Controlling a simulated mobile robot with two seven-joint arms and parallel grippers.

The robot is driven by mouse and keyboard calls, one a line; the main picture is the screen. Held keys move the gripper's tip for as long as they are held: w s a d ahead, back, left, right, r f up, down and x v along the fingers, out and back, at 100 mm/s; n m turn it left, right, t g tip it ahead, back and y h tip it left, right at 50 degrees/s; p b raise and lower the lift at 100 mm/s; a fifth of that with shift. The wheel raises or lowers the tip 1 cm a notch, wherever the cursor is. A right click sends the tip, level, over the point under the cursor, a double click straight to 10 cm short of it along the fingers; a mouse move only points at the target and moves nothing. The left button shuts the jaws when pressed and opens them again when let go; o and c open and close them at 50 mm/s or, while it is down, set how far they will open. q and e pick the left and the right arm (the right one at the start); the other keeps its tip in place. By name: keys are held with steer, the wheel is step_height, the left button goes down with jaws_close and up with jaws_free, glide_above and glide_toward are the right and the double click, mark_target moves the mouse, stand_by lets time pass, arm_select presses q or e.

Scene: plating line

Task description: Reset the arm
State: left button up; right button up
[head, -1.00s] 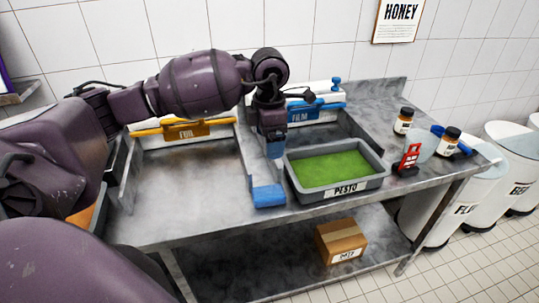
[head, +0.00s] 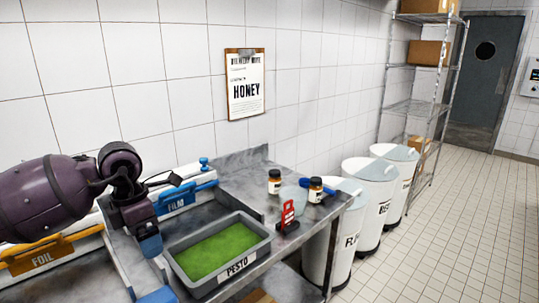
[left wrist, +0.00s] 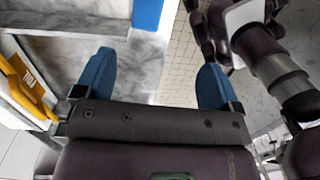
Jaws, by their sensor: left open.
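My left arm comes in from the left in the head view, over the steel bench. My left gripper (head: 149,245) points down beside the grey tray of green pesto (head: 180,275), at its left, and holds nothing that I can see. In the left wrist view my left gripper (left wrist: 156,80) has its two blue fingers wide apart, with bare bench and floor between them. My right gripper cannot be made out in the head view. Purple and grey arm parts of mine show at the right of the left wrist view.
A FOIL dispenser (head: 45,257) and a FILM dispenser (head: 175,201) stand along the wall. Two jars (head: 274,182), a red stand (head: 288,216) and a blue-handled thing (head: 322,186) sit at the bench's right end. White bins (head: 378,172) and a shelf rack (head: 412,108) stand beyond.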

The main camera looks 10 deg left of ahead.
arm_select(q)
steer(key=s+d+f+h, duration=0.3)
steer(key=d+h, duration=0.3)
steer(key=d, duration=0.4)
steer(key=s+d+r+n+t+h, duration=0.2)
steer(key=d+r+n+t+h, duration=0.4)
steer(key=d+n+t+h, duration=0.45)
steer(key=s+a+f+n+t+y, duration=0.1)
steer(key=a+f+n+t+y, duration=0.3)
steer(key=a+n+y, duration=0.7)
steer(key=a+f+n+t+y, duration=0.3)
steer(key=a+f+n+y, duration=0.3)
steer(key=n, duration=0.9)
steer(key=s+f+n+g+y, duration=0.1)
steer(key=s+f+n+g, duration=0.3)
steer(key=s+f+g, duration=0.5)
steer(key=s+f+n+g, duration=0.4)
steer(key=s+f+g, duration=0.15)
steer(key=s, duration=0.75)
steer(key=w+f+m+t, duration=0.1)
steer(key=w+f+t, duration=0.7)
steer(key=f, duration=0.2)
steer(key=shift+a+f+t, duration=0.25)
steer(key=shift+a+t, duration=0.05)
steer(key=shift+a, duration=0.1)
